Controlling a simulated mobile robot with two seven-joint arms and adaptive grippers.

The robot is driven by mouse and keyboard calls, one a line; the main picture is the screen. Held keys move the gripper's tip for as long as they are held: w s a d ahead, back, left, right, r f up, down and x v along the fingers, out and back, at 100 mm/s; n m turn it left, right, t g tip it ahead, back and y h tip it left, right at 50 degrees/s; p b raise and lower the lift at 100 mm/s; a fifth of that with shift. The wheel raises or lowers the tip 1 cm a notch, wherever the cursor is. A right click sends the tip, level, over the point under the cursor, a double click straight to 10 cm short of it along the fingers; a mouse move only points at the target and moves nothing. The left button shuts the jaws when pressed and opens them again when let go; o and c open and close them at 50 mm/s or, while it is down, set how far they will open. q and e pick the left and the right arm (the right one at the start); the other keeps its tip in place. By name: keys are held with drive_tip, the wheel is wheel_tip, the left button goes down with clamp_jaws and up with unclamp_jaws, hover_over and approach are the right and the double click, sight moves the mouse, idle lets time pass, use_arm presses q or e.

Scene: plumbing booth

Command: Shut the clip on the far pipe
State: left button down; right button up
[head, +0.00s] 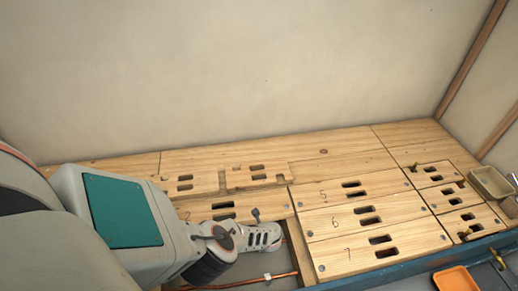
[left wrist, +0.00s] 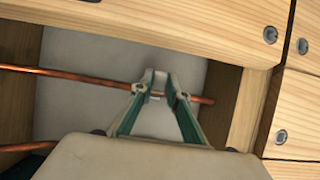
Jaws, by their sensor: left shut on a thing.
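In the left wrist view, the far copper pipe (left wrist: 75,78) crosses an open bay in the plank floor. My left gripper (left wrist: 157,78) is over this pipe, its fingertips close together on the small pale clip (left wrist: 156,94), which is mostly hidden between them. A near copper pipe (left wrist: 18,148) runs under my gripper body. In the head view my left gripper (head: 280,238) reaches down into the bay and hides the far pipe. The near pipe (head: 236,284) shows there with a small white clip (head: 267,277). My right gripper is not in view.
Numbered planks with slots, such as plank 6 (head: 350,221), lie right of and behind the bay. A wooden joist (head: 301,252) edges the bay on the right. A beige tray (head: 490,183) and an orange tray (head: 455,280) are at the far right. A wall stands behind.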

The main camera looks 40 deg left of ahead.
use_arm(q)
drive_tip(key=shift+s+d+f+t+y, duration=0.25)
drive_tip(key=shift+s+f+t+y, duration=0.05)
drive_tip(key=shift+s+y, duration=0.25)
drive_tip(key=shift+d, duration=0.1)
drive_tip(key=c, duration=2)
unclamp_jaws()
drive_tip(key=shift+o, duration=0.2)
drive_tip(key=shift+w+r, duration=0.1)
drive_tip(key=shift+w+r, duration=0.1)
